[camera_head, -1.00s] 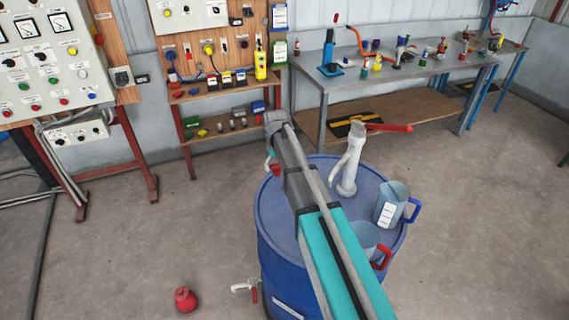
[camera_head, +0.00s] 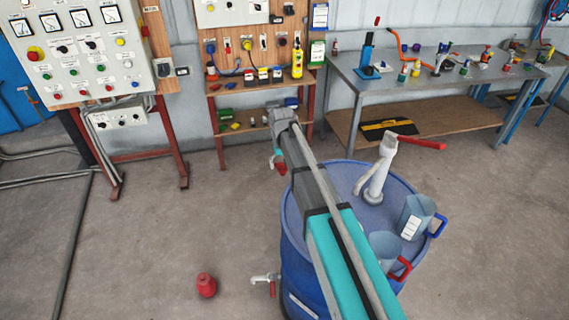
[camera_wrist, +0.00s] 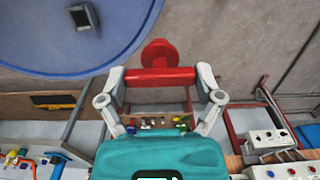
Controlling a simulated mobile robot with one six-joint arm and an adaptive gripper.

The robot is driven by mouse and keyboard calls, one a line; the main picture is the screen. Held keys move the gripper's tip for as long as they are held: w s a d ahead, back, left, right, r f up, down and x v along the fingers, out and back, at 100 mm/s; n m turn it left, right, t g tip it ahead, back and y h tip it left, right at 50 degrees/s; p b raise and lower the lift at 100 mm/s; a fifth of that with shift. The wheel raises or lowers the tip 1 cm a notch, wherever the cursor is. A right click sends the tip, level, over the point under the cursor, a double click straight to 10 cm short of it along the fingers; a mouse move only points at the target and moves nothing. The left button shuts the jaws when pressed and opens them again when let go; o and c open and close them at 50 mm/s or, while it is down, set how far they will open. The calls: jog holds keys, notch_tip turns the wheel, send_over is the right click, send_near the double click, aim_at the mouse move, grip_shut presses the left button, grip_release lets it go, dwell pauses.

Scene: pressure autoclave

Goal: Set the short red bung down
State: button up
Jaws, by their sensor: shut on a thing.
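My gripper (camera_wrist: 161,88) is shut on a red piece, which I take to be the short red bung (camera_wrist: 160,76). In the wrist view it spans between both fingertips, and a round red disc (camera_wrist: 158,52) shows just beyond it; I cannot tell whether the two are joined. In the head view my gripper (camera_head: 279,160) is beside the far left rim of the blue drum (camera_head: 315,250). A bit of red shows at the fingers, and the arm hides much of the drum top.
A white pump with a red handle (camera_head: 415,142) and two jugs (camera_head: 415,217) stand on the drum. A crowded workbench (camera_head: 440,75) stands behind. The floor at left is largely clear.

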dwell(0.3)
notch_tip(320, 180, down, 2)
jog(key=shift+f+b, duration=0.25)
jog(key=shift+b, duration=1)
jog(key=shift+r, duration=0.1)
